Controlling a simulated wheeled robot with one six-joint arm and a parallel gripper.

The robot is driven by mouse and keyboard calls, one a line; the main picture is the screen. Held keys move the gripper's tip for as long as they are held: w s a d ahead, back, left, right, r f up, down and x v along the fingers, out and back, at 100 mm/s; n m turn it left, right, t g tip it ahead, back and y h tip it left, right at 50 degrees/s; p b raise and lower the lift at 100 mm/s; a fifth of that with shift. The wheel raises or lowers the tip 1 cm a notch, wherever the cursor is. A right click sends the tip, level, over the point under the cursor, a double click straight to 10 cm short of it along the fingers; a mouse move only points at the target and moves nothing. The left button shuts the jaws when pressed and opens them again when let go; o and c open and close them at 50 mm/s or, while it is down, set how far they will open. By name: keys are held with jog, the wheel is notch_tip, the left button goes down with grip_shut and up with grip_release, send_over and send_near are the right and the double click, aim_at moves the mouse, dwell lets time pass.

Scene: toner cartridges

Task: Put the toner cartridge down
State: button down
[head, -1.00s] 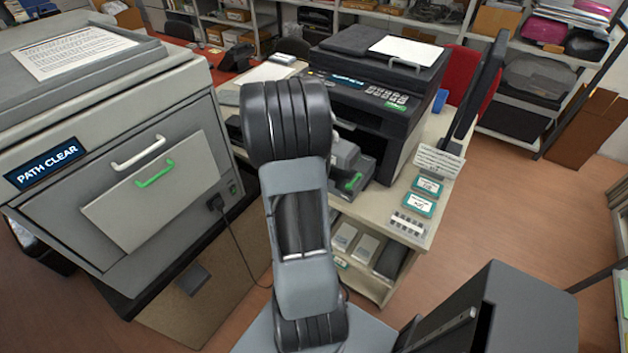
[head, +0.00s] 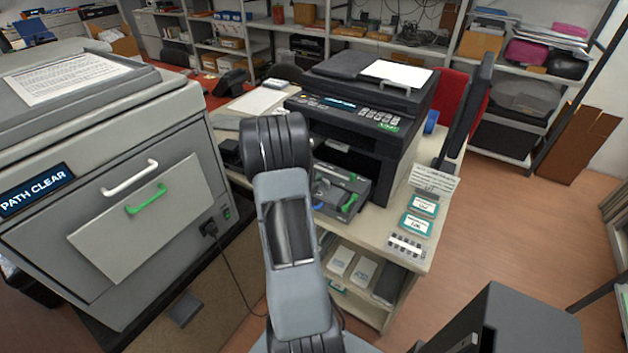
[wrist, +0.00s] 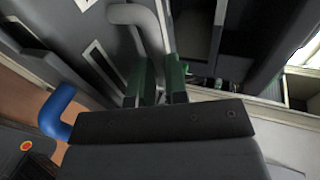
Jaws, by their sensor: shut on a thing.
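In the wrist view, my gripper (wrist: 160,82) has its two green-faced fingers close together around the lower end of a curved grey handle (wrist: 152,20), apparently that of the toner cartridge. The cartridge's body cannot be clearly told from the dark parts around it. A blue curved handle (wrist: 58,108) shows left of my gripper; what it belongs to is unclear. In the head view my arm hides the gripper and most of what it holds. An open dark tray (head: 362,188) with green and blue levers sticks out of the front of the black printer (head: 372,125).
The printer stands on a cream table (head: 432,258) with teal-labelled cards (head: 418,224) at its right. A large grey machine (head: 110,220) marked PATH CLEAR stands close on the left. A dark box (head: 500,325) is at the lower right. Open floor (head: 525,215) lies right of the table.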

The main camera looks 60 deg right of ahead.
dwell(0.3)
jog(key=c, duration=1.1)
grip_release()
jog(key=shift+f, duration=0.1)
